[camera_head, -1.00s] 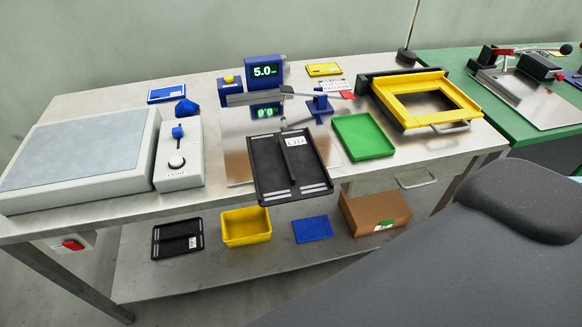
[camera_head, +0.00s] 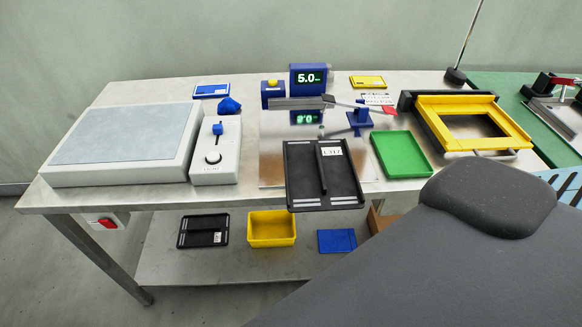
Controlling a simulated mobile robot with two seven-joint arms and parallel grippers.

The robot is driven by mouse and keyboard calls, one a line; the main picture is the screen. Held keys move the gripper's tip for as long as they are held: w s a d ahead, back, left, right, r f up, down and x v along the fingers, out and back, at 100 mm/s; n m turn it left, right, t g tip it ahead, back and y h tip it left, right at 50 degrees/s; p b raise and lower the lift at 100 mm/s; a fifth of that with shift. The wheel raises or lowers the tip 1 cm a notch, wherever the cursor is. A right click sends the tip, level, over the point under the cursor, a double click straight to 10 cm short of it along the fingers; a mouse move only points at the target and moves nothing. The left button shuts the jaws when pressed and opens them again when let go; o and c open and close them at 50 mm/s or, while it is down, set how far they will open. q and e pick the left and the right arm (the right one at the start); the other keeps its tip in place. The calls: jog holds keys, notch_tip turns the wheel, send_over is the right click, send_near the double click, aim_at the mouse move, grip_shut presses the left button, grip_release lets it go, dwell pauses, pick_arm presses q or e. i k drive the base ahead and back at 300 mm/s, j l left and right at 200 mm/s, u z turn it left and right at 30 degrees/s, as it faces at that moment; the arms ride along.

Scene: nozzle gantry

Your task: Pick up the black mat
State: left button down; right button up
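A flat black mat-like piece with a raised bar and a white label (camera_head: 345,184) lies at the table's front edge, partly overhanging it. A smaller, similar black piece with a white label (camera_head: 197,231) lies on the lower shelf at the left. I cannot tell which of the two is the black mat. Neither of my grippers is in view, and nothing is seen touching either black piece.
A yellow bin (camera_head: 271,243) and a blue plate (camera_head: 337,241) sit on the lower shelf. On the table are a light box (camera_head: 125,145), a control box (camera_head: 215,165), a green tray (camera_head: 401,155) and a yellow frame (camera_head: 470,125). A dark grey shape covers the lower right.

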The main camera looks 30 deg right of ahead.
aim_at(320, 176)
jog(key=k+l+u, duration=0.1)
jog(key=l+u, duration=0.2)
jog(key=k+l+u, duration=0.25)
jog(key=l, duration=0.25)
jog(key=k+l, duration=0.15)
jog(key=l, duration=0.2)
jog(key=k+l+u, duration=0.1)
jog(key=l, duration=0.3)
jog(key=k+l, duration=0.15)
jog(key=l, duration=0.2)
jog(key=k+l+u, duration=0.1)
jog(key=l, duration=0.25)
